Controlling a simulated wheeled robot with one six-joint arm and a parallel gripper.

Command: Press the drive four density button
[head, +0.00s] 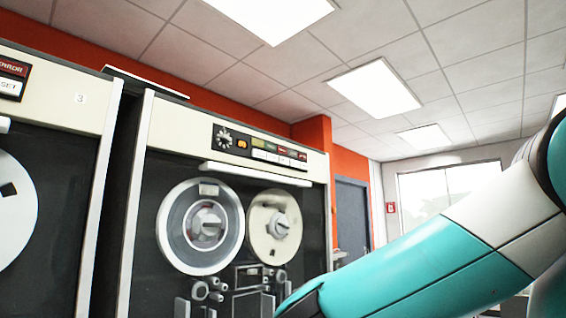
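A tall tape drive (310,162) with a cream top and dark front stands in the middle of the head view. It is right of the drive marked 3. Its control panel (259,147) has a round knob (223,137), a small orange display (242,144) and a row of coloured lights or buttons above a row of pale ones. Their labels are too small to read, so I cannot tell which is the density button. My teal and white arm reaches in from the right, below the panel and apart from it in the picture. My gripper is not in view.
The drive marked 3 (78,112) stands at the left, with part of its own panel (12,78) showing. Two tape reels (178,225) (258,240) sit below the middle drive's panel. A grey door (352,212) and a bright window (425,195) are at the back.

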